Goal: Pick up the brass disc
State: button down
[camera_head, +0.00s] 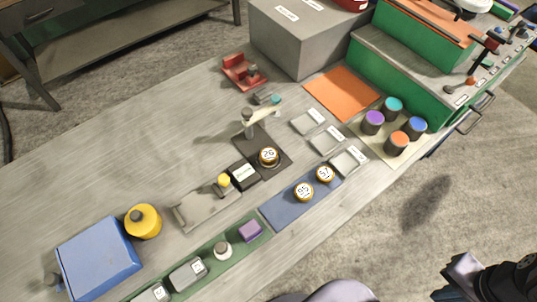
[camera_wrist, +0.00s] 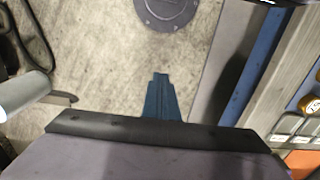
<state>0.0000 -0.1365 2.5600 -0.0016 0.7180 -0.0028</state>
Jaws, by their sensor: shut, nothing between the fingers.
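Three brass discs with numbered white faces show in the head view. One brass disc (camera_head: 268,156), marked 26, sits on the dark base of a small stand (camera_head: 283,143). Two more, the left disc (camera_head: 304,192) and the right disc (camera_head: 325,174), lie on a blue mat (camera_head: 281,208). One brass disc (camera_wrist: 310,104) also shows at the right edge of the wrist view; I cannot tell which. My gripper (camera_wrist: 160,78) is shut and empty, over the floor and away from the bench and discs. Part of my arm shows at the head view's bottom right.
Left on the bench are a blue box (camera_head: 98,262) and a yellow round container (camera_head: 143,221). A green strip (camera_head: 225,268) holds small blocks. Coloured-top cylinders (camera_head: 397,144), an orange mat (camera_head: 341,93) and a large grey box (camera_head: 303,38) stand farther back. The bench's left middle has free room.

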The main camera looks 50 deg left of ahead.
jog(key=c, duration=1)
grip_release()
